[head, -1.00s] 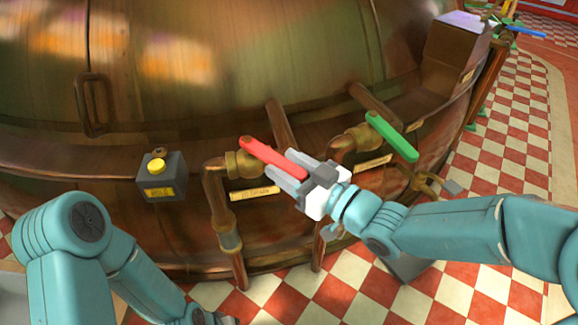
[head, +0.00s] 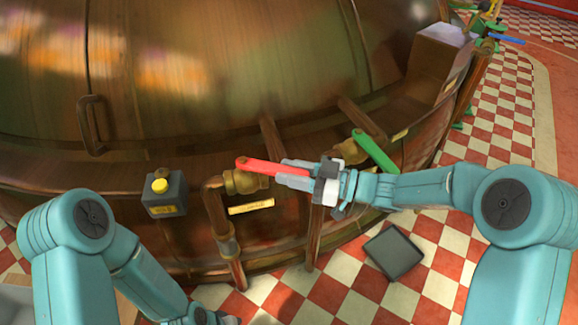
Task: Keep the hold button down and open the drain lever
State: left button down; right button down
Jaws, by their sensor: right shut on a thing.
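The red lever (head: 262,166) sits on a brass valve (head: 240,182) on the kettle's front, above a yellow label too small to read surely. My right gripper (head: 284,172) is shut on the lever's right end, one finger above it and one below. The lever points right and slightly down. The hold button (head: 160,185) is a yellow knob on a dark grey box (head: 166,205) left of the valve. Nothing touches the button.
A green lever (head: 376,152) on a second valve lies close behind my right gripper. Copper pipes (head: 222,225) run down below the red lever's valve. A dark square plate (head: 394,254) lies on the red and white checked floor. The space before the button box is clear.

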jog(key=shift+r, duration=0.15)
jog(key=c, duration=0.8)
grip_release()
jog(key=shift+c, duration=0.2)
jog(key=p+v, duration=0.1)
jog(key=v, duration=0.6)
jog(key=shift+d, duration=0.2)
